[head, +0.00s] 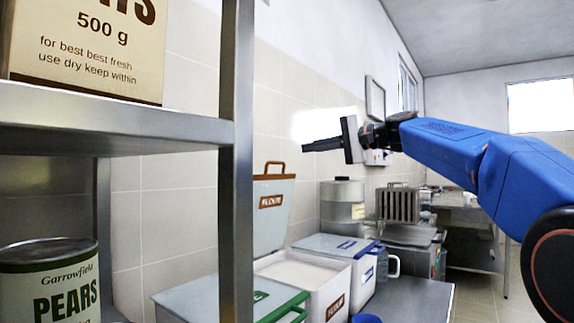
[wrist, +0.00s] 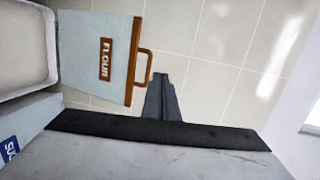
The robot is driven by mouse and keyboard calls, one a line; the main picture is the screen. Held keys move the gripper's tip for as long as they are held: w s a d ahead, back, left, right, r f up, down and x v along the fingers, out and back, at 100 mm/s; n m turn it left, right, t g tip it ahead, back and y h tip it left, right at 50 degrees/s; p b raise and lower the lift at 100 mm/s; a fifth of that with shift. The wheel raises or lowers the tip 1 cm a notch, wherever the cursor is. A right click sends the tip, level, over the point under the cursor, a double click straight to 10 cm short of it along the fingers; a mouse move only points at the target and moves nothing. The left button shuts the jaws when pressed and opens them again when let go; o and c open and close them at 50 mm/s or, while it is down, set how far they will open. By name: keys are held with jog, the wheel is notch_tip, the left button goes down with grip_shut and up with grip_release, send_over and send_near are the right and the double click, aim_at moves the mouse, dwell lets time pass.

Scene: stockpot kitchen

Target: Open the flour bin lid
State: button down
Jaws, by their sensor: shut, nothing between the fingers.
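The flour bin (head: 328,292) stands on the counter with its white contents showing. Its pale lid (head: 272,222) stands upright at the back of the bin, swung open, with a brown FLOUR label and a brown handle (head: 276,166) on top. In the wrist view the lid (wrist: 88,58) is left of my fingers, with its handle (wrist: 147,72) close beside them. My gripper (head: 305,147) is shut and empty, in the air above and right of the lid in the head view. It also shows in the wrist view (wrist: 160,76). I see no contact with the handle.
A metal shelf post (head: 235,160) and a pears can (head: 50,285) are near on the left. A green-handled bin (head: 200,295) and a blue-handled bin (head: 332,246) flank the flour bin. A jug (head: 391,264) and metal canister (head: 342,203) stand beyond. The tiled wall is behind.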

aim_at(278, 163)
jog(key=s+d+f+m+t, duration=0.2)
jog(key=d+f, duration=0.2)
jog(key=x, duration=1.4)
jog(key=shift+w, duration=0.4)
jog(key=shift+r+x, duration=0.25)
jog(key=shift+x, duration=0.75)
jog(key=shift+r+x, duration=0.25)
jog(key=shift+x, duration=0.7)
jog(key=shift+r+x, duration=0.2)
jog(key=shift+x, duration=0.8)
jog(key=shift+w, duration=0.1)
jog(key=shift+d, duration=0.1)
